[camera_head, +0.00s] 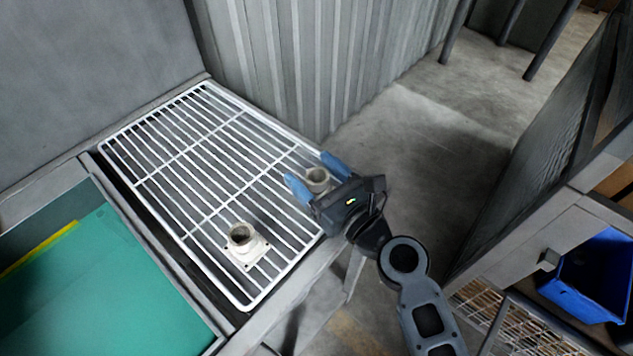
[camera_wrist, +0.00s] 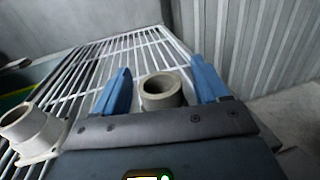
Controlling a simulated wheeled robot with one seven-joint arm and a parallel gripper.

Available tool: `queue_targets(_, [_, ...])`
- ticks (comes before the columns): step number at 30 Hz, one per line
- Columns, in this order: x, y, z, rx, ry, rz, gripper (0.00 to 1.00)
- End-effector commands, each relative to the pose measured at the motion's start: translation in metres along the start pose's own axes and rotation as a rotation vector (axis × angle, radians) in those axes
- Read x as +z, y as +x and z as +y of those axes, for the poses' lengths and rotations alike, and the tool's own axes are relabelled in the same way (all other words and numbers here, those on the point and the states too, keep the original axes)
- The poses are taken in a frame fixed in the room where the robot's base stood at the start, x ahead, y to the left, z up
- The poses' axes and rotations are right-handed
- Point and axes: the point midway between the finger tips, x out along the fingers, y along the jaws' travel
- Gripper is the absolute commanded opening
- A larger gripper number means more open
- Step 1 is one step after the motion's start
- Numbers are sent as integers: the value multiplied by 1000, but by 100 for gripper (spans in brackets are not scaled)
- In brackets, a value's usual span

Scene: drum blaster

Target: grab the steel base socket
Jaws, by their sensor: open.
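Two similar pale sockets with round collars are on the white wire rack. One socket (camera_head: 317,178) is near the rack's right edge, between the blue fingers of my gripper (camera_head: 311,172). In the wrist view this socket (camera_wrist: 162,92) stands upright between the two fingers (camera_wrist: 160,85), with a gap visible on its left side. Its lower part is hidden behind my gripper body. The other socket (camera_head: 242,243), with a square flange, stands near the rack's front corner; it also shows at the left of the wrist view (camera_wrist: 30,130). My gripper is open.
The white wire rack (camera_head: 183,152) is otherwise bare. A teal sheet (camera_head: 100,285) lies in a bin at lower left. A corrugated metal wall (camera_head: 330,60) rises behind the rack. A blue bin (camera_head: 600,275) sits on a shelf at right.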

Motion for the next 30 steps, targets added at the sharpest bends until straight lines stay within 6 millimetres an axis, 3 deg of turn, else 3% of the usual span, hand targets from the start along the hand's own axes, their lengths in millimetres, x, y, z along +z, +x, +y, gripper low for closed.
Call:
queue_targets(3, [1, 11, 0, 0, -1, 0, 74])
queue_targets(11, [0, 12, 0, -1, -1, 0, 74])
queue_targets(30, [0, 12, 0, -1, -1, 0, 12])
